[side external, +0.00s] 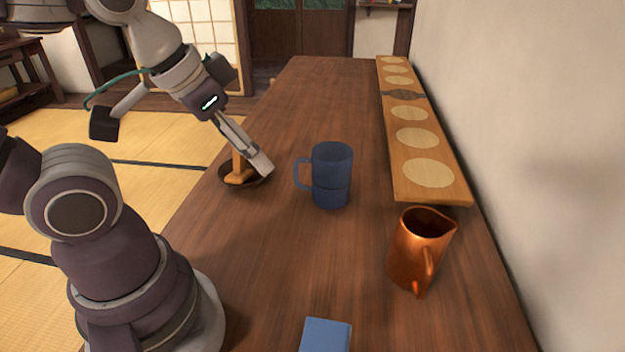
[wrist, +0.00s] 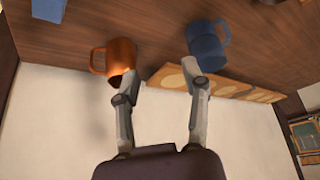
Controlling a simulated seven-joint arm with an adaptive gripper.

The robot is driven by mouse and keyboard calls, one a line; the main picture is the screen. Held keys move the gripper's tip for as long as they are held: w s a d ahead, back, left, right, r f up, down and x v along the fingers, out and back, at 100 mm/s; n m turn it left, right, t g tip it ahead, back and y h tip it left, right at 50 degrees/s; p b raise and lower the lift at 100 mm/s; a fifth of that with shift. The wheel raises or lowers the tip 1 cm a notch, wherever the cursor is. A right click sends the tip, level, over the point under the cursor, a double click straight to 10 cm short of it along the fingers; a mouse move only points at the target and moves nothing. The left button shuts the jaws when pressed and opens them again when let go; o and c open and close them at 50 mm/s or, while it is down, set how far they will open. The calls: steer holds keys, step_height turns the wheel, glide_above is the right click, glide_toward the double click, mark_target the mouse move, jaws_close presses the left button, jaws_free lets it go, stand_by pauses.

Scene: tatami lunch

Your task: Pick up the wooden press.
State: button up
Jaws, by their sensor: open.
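The wooden press (side external: 239,177) is a light-brown piece with an upright handle and a wider foot, and it sits in a dark round dish (side external: 224,181) at the left edge of the table. My gripper (side external: 262,165) is open, with its fingers slanting down to the right beside and partly across the press in the side view. I cannot tell whether they touch it. In the wrist view my gripper (wrist: 162,74) shows two fingers spread apart with nothing held between them. The press is not visible in the wrist view.
A blue mug (side external: 331,176) stands right of the dish. A copper pitcher (side external: 411,257) stands nearer the wall, below a long board with pale discs (side external: 452,190). A blue block (side external: 326,336) lies at the front. The far table (side external: 320,90) is clear.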

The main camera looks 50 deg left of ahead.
steer(key=shift+o, duration=0.5)
steer(key=n+g+y, duration=0.2)
steer(key=n+y, duration=0.1)
steer(key=n, duration=0.6)
glide_toward(240, 161)
steer(key=w, duration=0.1)
steer(key=x, duration=0.3)
steer(key=a+x, duration=0.1)
steer(key=x, duration=0.7)
steer(key=shift+s+a+f, duration=0.15)
steer(key=shift+s+a, duration=0.15)
jaws_close()
